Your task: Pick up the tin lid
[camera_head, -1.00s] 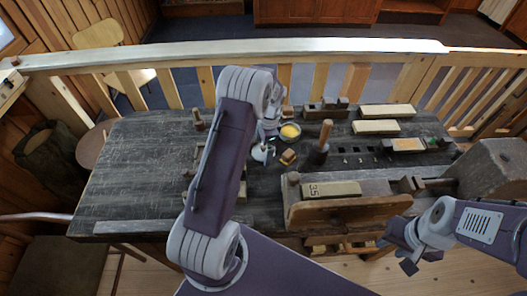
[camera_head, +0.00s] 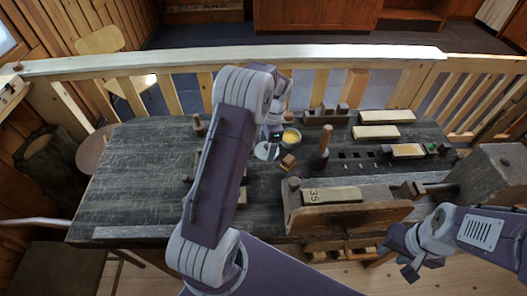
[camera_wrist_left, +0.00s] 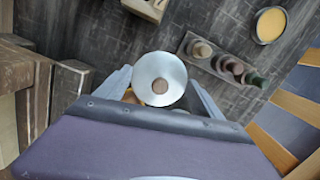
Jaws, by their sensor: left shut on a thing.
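The tin lid is a pale round disc (camera_head: 266,151) on the dark bench's middle in the head view. The lid partly hides the fingertips. I cannot tell how far it is off the bench. My right gripper (camera_head: 410,268) hangs empty in front of the bench at the right; its opening is unclear.
An open tin with yellow contents (camera_head: 291,137) stands just right of the lid. A small wooden block (camera_head: 288,162) and a dark mallet-like tool (camera_head: 321,155) are close by. A rack with several spools (camera_wrist_left: 225,65) shows in the wrist view. The bench's left side is mostly clear.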

